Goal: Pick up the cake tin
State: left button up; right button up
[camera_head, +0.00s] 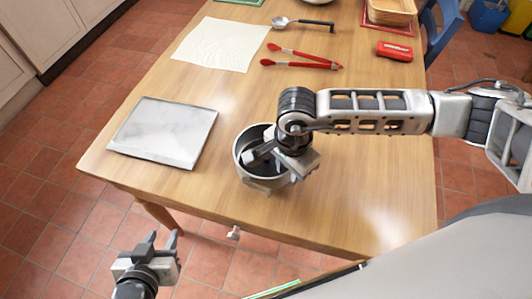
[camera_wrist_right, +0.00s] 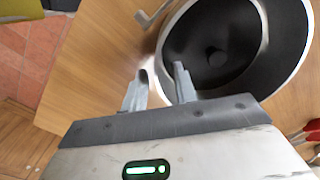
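The cake tin (camera_head: 238,151) is round, with a light metal rim and a dark inside, and stands upright near the table's front edge. It fills the upper right of the right wrist view (camera_wrist_right: 228,40). My right gripper (camera_wrist_right: 160,75) is open, with one finger outside the rim and the other over the tin's dark inside. I cannot tell whether the fingers touch the tin. In the head view, my right gripper (camera_head: 272,158) hides part of the tin. My left gripper (camera_head: 162,238) is open and empty, in front of the table's edge.
A grey marbled slab (camera_head: 165,131) lies left of the tin. The wooden table (camera_head: 215,195) is bare around the tin.

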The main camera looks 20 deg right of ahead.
jog(key=shift+f, duration=0.35)
grip_shut()
jog(key=shift+r, duration=0.1)
